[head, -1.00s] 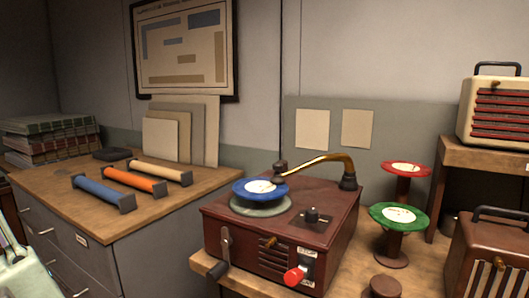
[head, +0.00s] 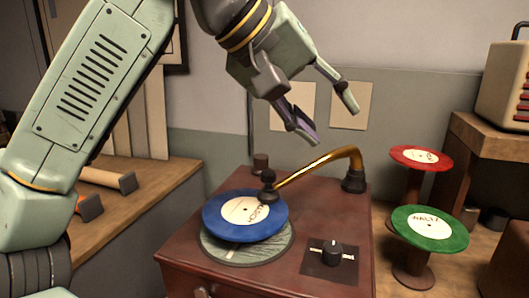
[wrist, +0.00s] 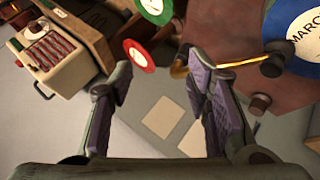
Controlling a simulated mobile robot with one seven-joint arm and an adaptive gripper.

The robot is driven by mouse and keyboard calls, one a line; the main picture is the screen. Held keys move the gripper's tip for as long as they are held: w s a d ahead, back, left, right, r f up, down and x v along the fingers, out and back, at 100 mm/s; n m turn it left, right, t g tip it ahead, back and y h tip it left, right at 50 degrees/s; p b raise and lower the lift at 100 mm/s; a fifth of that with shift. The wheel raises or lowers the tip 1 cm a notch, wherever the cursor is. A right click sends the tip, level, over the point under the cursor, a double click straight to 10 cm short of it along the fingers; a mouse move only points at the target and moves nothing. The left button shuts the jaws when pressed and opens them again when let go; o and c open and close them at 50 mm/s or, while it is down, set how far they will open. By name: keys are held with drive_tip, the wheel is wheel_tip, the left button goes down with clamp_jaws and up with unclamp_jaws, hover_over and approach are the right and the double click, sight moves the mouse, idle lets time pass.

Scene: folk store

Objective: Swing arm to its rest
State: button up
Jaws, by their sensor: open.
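The brass tone arm (head: 318,162) curves from its dark pivot (head: 354,180) at the back right of the red-brown record player (head: 190,240). Its dark head (head: 268,190) is at the far right edge of the blue record (head: 222,216); I cannot tell whether it touches. The record sits over the pale green platter (head: 248,254). A short brown post (head: 261,162) stands at the back of the player, behind the record. My gripper (head: 326,118) is open and empty, above and behind the tone arm. In the wrist view the tone arm (wrist: 240,65) shows beyond my right finger.
Red (head: 405,156) and green (head: 412,222) records on stands are right of the player. A cream radio (head: 503,90) is at the far right. A control knob (head: 332,250) is on the player's top. Two paper sheets (head: 351,106) hang on the wall behind my gripper.

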sight(268, 173)
drive_tip(key=w+a+f+m+y, duration=0.1)
drive_tip(key=w+a+f+y, duration=0.15)
drive_tip(key=a+y, duration=0.5)
drive_tip(key=x, duration=1)
drive_tip(key=shift+w+a+p, duration=0.3)
drive_tip(key=shift+w+a, duration=0.05)
drive_tip(key=shift+w, duration=0.1)
clamp_jaws()
